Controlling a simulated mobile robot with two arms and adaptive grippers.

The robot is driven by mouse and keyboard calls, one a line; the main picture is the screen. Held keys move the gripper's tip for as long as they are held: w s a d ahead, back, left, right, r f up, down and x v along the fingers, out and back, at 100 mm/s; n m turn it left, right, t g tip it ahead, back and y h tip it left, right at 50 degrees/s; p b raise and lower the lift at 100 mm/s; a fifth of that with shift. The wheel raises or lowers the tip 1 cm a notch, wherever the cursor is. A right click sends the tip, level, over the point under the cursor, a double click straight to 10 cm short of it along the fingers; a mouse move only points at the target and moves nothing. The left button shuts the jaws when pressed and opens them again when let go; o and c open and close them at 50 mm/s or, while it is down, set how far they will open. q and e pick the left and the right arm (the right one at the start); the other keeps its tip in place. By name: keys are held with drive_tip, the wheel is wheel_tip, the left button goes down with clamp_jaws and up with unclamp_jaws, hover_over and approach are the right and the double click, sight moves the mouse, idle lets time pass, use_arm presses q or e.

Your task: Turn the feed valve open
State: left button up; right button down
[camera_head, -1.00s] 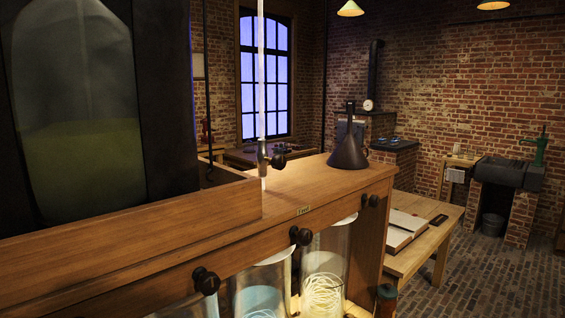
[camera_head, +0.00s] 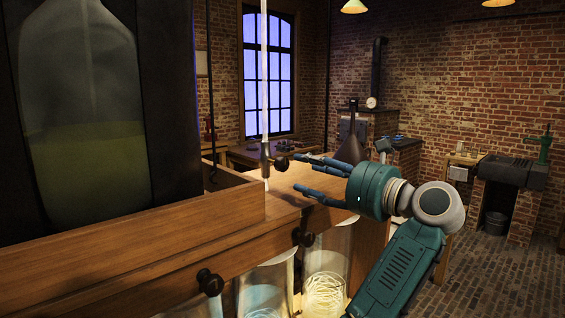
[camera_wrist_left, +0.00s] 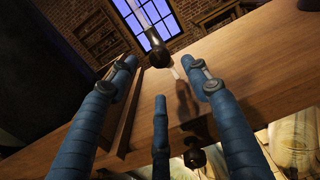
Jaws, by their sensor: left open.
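The feed valve (camera_head: 266,158) is a small metal tap on a thin vertical glass tube above the wooden cabinet top, with a dark round knob (camera_head: 281,163) on its right side. My left gripper (camera_head: 297,173) is open and empty, its fingers pointing left at the knob, close to it. In the left wrist view the dark valve knob (camera_wrist_left: 155,48) lies ahead, beyond the tips of my three blue fingers (camera_wrist_left: 160,78). No contact is clearly visible. My right gripper is not in view.
A wooden-walled tray (camera_head: 235,192) and a large glass vessel (camera_head: 85,125) stand left of the valve. A dark funnel (camera_head: 352,150) stands behind my gripper. Several black knobs line the cabinet front, above glass jars (camera_head: 325,265).

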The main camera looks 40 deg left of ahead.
sight(285, 164)
use_arm(q)
drive_tip(key=a+p, duration=0.1)
drive_tip(key=a, duration=0.2)
drive_tip(key=a+p, duration=0.1)
drive_tip(key=a, duration=0.2)
drive_tip(key=a+p, duration=0.1)
drive_tip(key=a, duration=0.1)
drive_tip(key=shift+w+a+r+p, duration=0.1)
drive_tip(key=shift+w+a+p, duration=0.2)
drive_tip(key=shift+a, duration=0.1)
drive_tip(key=shift+w+a, duration=0.1)
drive_tip(key=shift+a, duration=0.2)
drive_tip(key=shift+c, duration=0.5)
drive_tip(key=c, duration=1.1)
drive_tip(key=shift+o, duration=0.2)
drive_tip(key=shift+f, duration=0.2)
